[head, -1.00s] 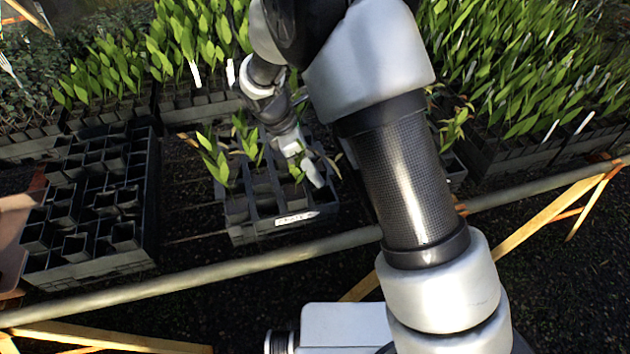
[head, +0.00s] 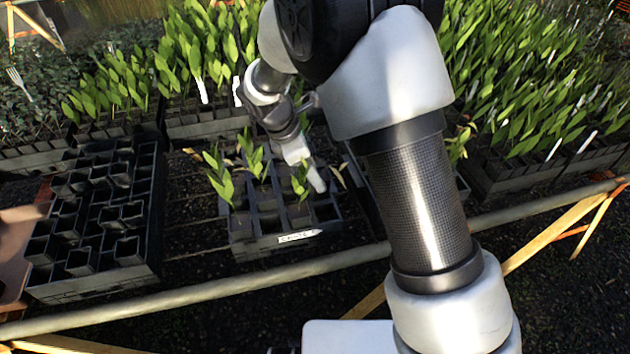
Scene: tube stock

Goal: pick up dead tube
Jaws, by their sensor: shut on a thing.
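A small black tray (head: 262,240) with a white label on its front stands near the table's front rail. It holds a few green seedlings (head: 222,180) and several dark cells, some with no plant showing. My gripper (head: 317,182) reaches down into the tray's right side, beside a green seedling (head: 301,182). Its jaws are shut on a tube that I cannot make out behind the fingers. A thin tan, withered leaf (head: 339,176) shows just right of the fingers. I cannot tell whether the held tube is clear of its cell.
A black rack (head: 95,285) of mostly empty square tubes stands at left. Dense trays of green seedlings fill the back and right. My arm hides the area right of the tray. A metal rail (head: 210,286) runs along the front.

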